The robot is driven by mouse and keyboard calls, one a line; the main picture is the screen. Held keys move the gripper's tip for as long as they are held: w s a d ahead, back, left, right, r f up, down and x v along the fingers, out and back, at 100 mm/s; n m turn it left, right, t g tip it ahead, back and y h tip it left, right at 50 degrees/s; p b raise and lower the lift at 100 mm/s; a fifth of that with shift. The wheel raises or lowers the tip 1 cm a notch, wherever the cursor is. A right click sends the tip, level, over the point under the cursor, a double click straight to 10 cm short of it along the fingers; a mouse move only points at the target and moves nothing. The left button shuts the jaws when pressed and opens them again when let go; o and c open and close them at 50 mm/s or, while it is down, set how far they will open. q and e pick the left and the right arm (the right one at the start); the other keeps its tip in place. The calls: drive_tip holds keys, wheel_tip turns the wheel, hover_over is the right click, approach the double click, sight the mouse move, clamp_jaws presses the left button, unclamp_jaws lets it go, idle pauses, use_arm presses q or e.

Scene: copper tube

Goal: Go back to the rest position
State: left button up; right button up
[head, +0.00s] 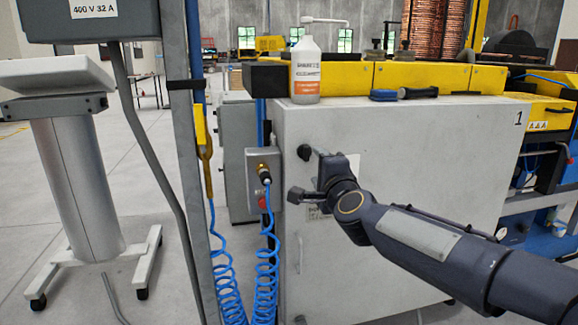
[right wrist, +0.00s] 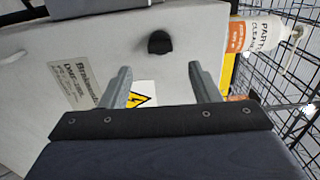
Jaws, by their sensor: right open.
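My right gripper (head: 306,178) is in front of the light grey cabinet (head: 400,150), with my right arm coming in from the lower right. Its two fingers stand apart with nothing between them, as the right wrist view (right wrist: 160,78) shows. A black knob (head: 304,152) on the cabinet front is close to the gripper in the head view. In the right wrist view the knob (right wrist: 159,43) lies beyond the fingertips, apart from them. My left gripper is not in view.
A spray bottle (head: 305,72) stands on the cabinet's top edge. A grey box with a brass fitting (head: 264,176) and coiled blue hoses (head: 266,270) are left of the gripper.

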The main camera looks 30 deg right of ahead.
drive_tip(key=s+a+f+n+g+y, duration=0.35)
drive_tip(key=s+a+f+n, duration=0.2)
drive_tip(key=s+f, duration=0.35)
drive_tip(key=s+a+f+n+g+y, duration=0.2)
drive_tip(key=s+a+f+n+g, duration=0.4)
drive_tip(key=s, duration=0.6)
drive_tip(key=s+a+f+n+g+y, duration=0.2)
drive_tip(key=s+a+f+n+y, duration=0.15)
drive_tip(key=s+f+n, duration=0.55)
wheel_tip(320, 180, up, 28)
drive_tip(key=m+p, duration=0.1)
drive_tip(key=p, duration=2.8)
drive_tip(key=shift+s+r+h, duration=0.15)
drive_tip(key=shift+s+h, duration=0.05)
drive_tip(key=shift+h, duration=0.2)
